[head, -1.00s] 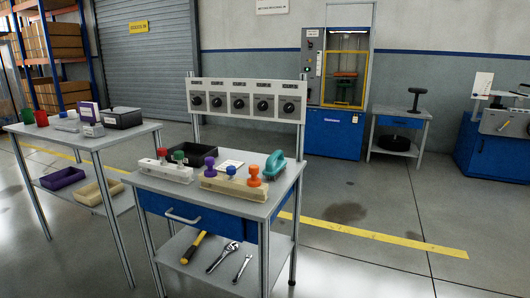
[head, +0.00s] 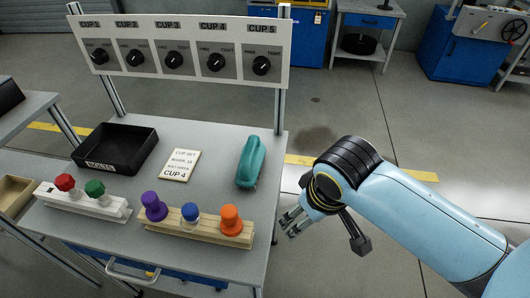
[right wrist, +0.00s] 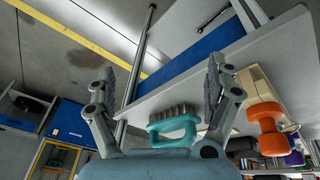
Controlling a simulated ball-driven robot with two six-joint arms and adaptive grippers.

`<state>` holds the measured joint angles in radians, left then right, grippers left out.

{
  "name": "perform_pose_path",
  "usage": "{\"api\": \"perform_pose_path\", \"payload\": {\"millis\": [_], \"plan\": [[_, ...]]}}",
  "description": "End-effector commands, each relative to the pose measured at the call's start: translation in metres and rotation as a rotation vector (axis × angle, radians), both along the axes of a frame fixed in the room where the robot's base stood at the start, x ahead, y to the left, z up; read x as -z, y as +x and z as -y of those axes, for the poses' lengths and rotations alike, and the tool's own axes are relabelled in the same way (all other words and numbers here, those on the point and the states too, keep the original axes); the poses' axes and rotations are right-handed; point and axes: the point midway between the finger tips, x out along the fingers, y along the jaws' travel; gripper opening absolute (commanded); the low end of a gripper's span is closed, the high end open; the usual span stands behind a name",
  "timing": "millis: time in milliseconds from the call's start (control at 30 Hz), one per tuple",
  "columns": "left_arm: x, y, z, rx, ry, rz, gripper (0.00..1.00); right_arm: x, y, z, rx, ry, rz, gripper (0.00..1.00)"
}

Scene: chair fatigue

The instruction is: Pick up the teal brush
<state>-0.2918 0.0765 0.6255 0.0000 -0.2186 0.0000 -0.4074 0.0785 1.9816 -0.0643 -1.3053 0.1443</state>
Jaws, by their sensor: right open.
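The teal brush (head: 251,162) lies on the right part of the grey bench top, its long side running front to back. In the right wrist view the teal brush (right wrist: 173,128) shows its looped handle and grey bristles, between the two fingers in the picture but apart from them. My right gripper (head: 292,221) is just off the bench's right edge, to the right of and nearer than the brush. In the right wrist view my right gripper (right wrist: 160,85) is open and empty. My left gripper is not in view.
A wooden rack (head: 205,228) with purple, blue and orange knobbed pieces stands in front of the brush. A white rack (head: 85,203) with red and green pieces, a black tray (head: 118,150) and a card (head: 182,165) are leftward. A dial panel (head: 180,50) rises behind.

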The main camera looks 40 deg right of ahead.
Motion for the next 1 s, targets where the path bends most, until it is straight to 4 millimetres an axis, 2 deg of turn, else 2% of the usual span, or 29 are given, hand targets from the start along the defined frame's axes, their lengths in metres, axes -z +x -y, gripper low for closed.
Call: {"api": "perform_pose_path", "payload": {"millis": [33, 100, 167, 200, 433, 700, 867, 1000], "plan": [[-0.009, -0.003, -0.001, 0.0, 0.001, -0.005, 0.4, -0.027, 0.005, -0.001, 0.014, 0.0, 0.015, 0.87], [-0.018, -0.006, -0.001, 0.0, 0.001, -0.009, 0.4, -0.06, 0.013, -0.002, 0.052, 0.001, 0.033, 0.87], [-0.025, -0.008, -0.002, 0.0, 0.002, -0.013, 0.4, -0.086, 0.027, -0.001, 0.125, 0.002, 0.054, 0.87], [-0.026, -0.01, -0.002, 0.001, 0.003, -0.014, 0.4, -0.089, 0.037, 0.0, 0.179, 0.004, 0.06, 0.87], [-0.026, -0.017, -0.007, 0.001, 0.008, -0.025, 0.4, -0.078, 0.099, 0.001, 0.44, 0.014, 0.094, 0.87], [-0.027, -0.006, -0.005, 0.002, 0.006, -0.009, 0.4, -0.07, 0.168, -0.01, 0.679, 0.025, 0.14, 0.87], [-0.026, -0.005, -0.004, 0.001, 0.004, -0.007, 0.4, -0.062, 0.19, -0.012, 0.746, 0.025, 0.156, 0.87], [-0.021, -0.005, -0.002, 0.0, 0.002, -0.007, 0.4, -0.039, 0.196, -0.004, 0.753, 0.024, 0.157, 0.87]]}}
